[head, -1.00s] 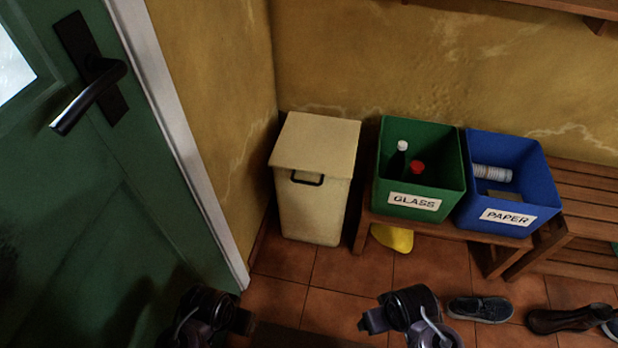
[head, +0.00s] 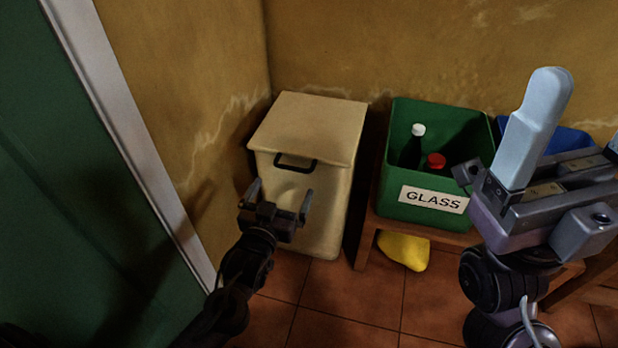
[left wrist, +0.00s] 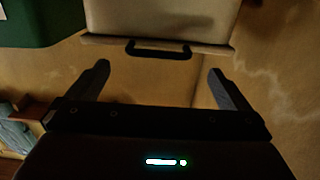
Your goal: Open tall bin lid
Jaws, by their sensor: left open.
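The tall cream bin (head: 325,215) stands in the corner by the wall. Its flat lid (head: 310,125) is closed and also shows in the left wrist view (left wrist: 165,18). A dark handle (head: 296,162) is at the lid's front edge; it also shows in the left wrist view (left wrist: 158,49). My left gripper (head: 280,197) is open and empty, in front of the bin just below the handle. In the left wrist view the handle lies beyond and between the fingers (left wrist: 158,76), apart from them. My right gripper (head: 537,125) is raised at the right; one finger shows clearly.
A green GLASS bin (head: 425,210) with bottles stands on a wooden bench (head: 450,236) right of the tall bin. A blue bin (head: 568,141) is partly hidden behind my right gripper. A yellow object (head: 403,250) lies under the bench. A green door (head: 60,180) is at the left.

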